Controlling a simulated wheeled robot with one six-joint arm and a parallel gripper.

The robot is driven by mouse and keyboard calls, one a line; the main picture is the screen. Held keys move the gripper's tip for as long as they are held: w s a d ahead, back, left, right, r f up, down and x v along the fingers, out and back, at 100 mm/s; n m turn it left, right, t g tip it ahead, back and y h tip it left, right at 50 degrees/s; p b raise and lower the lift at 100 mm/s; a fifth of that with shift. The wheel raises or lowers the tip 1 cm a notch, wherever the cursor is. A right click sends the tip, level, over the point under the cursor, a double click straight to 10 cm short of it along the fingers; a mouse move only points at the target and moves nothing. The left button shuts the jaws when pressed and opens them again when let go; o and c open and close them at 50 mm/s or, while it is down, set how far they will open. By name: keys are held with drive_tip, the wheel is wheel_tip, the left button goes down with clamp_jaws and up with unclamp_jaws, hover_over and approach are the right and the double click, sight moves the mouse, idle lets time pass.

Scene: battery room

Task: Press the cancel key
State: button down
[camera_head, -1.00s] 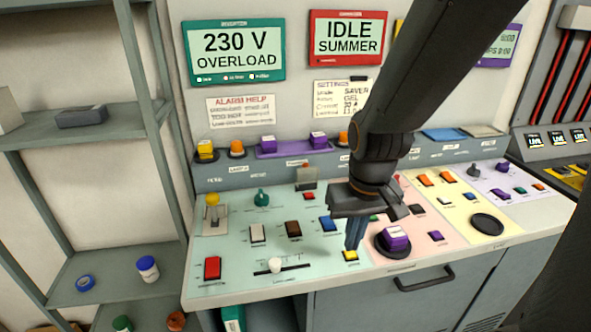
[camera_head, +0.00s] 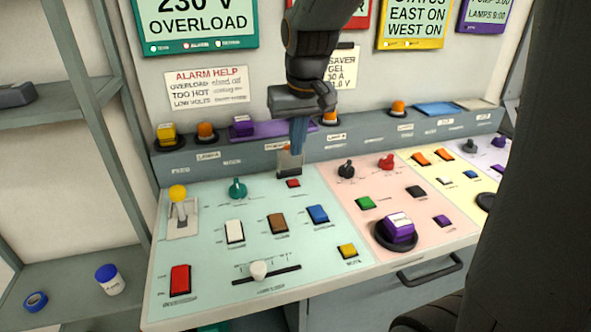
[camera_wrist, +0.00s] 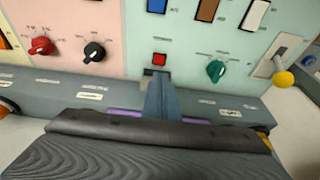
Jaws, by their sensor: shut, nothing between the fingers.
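No key label is legible enough to tell which key is the cancel key. Keys on the sloped green panel (camera_head: 205,262) include a small red key (camera_head: 293,183), a white key (camera_head: 235,231), a brown key (camera_head: 278,223), a blue key (camera_head: 318,214), a yellow key (camera_head: 347,250) and a large red key (camera_head: 180,280). A raised see-through cover (camera_head: 289,164) stands behind the small red key. My gripper (camera_head: 298,150) is shut and empty, fingers pointing down at that cover; contact cannot be told. The wrist view shows the small red key (camera_wrist: 159,59) just beyond the fingertips (camera_wrist: 158,80).
A lever with a yellow knob (camera_head: 178,193), a green rotary knob (camera_head: 237,189) and a slider (camera_head: 259,270) share the green panel. A big purple button (camera_head: 397,229) stands on the pink panel. Lamps line the rear ledge (camera_head: 205,161). A shelf (camera_head: 75,290) stands left.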

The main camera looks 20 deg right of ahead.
sight(293, 184)
drive_tip(key=p+x, duration=0.1)
drive_tip(key=x, duration=0.9)
drive_tip(key=shift+s+f, duration=0.1)
drive_tip(key=shift+f, duration=0.5)
drive_tip(key=shift+s+f, duration=0.15)
drive_tip(key=shift+f, duration=0.3)
drive_tip(key=shift+s, duration=0.1)
drive_tip(key=w+p+v, duration=0.1)
drive_tip(key=p+v, duration=0.7)
drive_tip(key=v, duration=0.2)
drive_tip(key=shift+s+r, duration=0.15)
drive_tip(key=shift+r, duration=0.3)
